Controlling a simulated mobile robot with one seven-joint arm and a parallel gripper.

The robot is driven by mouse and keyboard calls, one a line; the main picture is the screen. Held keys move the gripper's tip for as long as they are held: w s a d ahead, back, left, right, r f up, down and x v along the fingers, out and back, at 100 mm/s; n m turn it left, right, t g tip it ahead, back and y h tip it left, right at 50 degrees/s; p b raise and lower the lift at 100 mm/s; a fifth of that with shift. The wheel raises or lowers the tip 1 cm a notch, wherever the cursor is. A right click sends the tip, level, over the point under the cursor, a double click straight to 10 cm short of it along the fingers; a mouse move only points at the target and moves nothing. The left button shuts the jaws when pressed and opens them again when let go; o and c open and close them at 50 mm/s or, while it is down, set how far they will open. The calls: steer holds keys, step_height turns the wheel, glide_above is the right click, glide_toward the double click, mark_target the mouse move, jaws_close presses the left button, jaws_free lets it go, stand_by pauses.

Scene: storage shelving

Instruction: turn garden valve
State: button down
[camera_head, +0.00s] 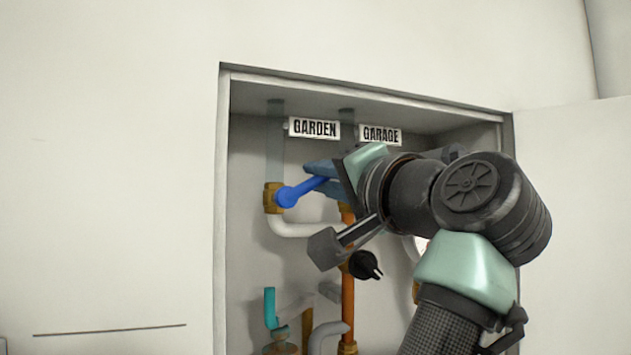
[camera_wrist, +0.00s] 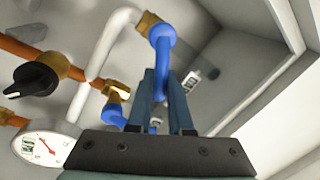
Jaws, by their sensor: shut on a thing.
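The garden valve's blue handle (camera_head: 300,192) sits on a brass body (camera_head: 271,198) below the GARDEN label (camera_head: 314,128) in the head view. The handle slants up to the right from the brass body. My gripper (camera_head: 322,178) is shut on the outer part of the handle, which its fingers partly hide. In the wrist view the blue handle (camera_wrist: 162,45) runs down from its brass body (camera_wrist: 148,22) to between the fingers of my gripper (camera_wrist: 163,82).
The open wall cabinet (camera_head: 223,200) surrounds the pipes. A GARAGE label (camera_head: 381,136) is to the right. A black knob (camera_head: 364,265) on a copper pipe (camera_head: 348,310) and a teal handle (camera_head: 270,308) are below. A dial gauge (camera_wrist: 40,148) and another blue handle (camera_wrist: 114,114) show in the wrist view.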

steer(key=m, duration=0.2)
steer(key=f+m+h+b, duration=0.1)
steer(key=m, duration=0.1)
steer(key=f+m+t+h+b, duration=0.1)
steer(key=m, duration=0.2)
steer(key=shift+w+d+f, duration=0.1)
steer(key=shift+d+f, duration=0.15)
steer(key=shift+d, duration=0.05)
stand_by(0.3)
steer(key=c, duration=0.8)
jaws_free()
steer(key=shift+c, duration=0.2)
steer(key=shift+f, duration=0.1)
steer(key=b+v, duration=0.6)
steer(key=v, duration=0.7)
steer(key=shift+b, duration=0.35)
